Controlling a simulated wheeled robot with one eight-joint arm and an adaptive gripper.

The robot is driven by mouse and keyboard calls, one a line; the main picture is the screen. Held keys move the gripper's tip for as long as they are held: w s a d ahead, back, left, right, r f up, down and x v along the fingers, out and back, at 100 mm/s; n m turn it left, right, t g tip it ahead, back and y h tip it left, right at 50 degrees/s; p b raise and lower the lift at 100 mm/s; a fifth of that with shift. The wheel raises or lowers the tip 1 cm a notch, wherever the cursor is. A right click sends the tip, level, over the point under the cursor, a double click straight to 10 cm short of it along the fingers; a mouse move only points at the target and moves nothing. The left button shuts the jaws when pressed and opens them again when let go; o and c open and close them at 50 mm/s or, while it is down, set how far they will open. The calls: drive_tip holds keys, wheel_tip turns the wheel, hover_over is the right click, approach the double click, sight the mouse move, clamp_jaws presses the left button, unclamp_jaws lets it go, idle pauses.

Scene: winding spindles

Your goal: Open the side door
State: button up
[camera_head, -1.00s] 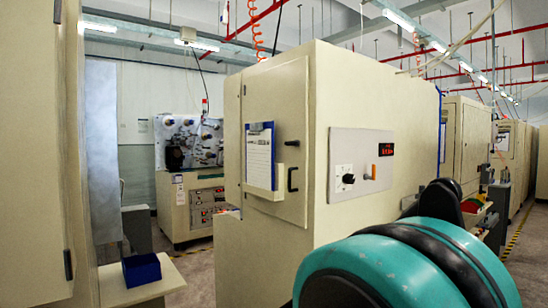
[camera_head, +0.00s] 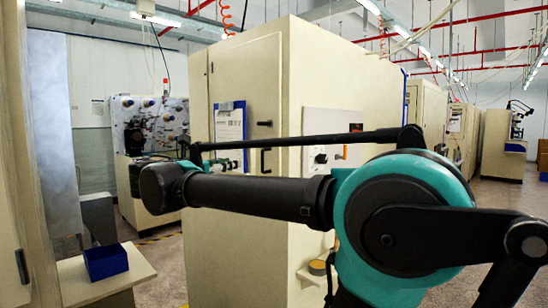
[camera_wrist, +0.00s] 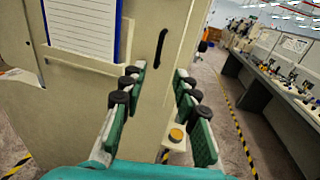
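The side door (camera_head: 235,90) is a beige panel on the tall cabinet, and it looks shut. A white sheet on a blue-edged clipboard (camera_head: 229,124) hangs on it. Its black upright handle (camera_head: 265,160) is right of the clipboard, partly behind my arm. In the wrist view the handle (camera_wrist: 161,48) stands beyond my gripper (camera_wrist: 158,77), roughly in line with the gap between the fingers. My gripper is open and empty, with green, black-tipped fingers apart on both sides. The handle is not between the fingers. In the head view my arm hides much of the gripper.
A control panel (camera_head: 318,122) is on the cabinet's right face. A low table with a blue bin (camera_head: 106,262) stands at the lower left, beside another beige cabinet. Another machine (camera_head: 146,130) stands behind. In the wrist view, a long bench (camera_wrist: 285,90) runs along the right, with open floor before it.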

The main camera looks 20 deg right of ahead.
drive_tip(key=x, duration=1.7)
drive_tip(key=shift+w+d+r, duration=0.15)
drive_tip(key=shift+d+r, duration=0.05)
drive_tip(key=shift+r, duration=0.1)
clamp_jaws()
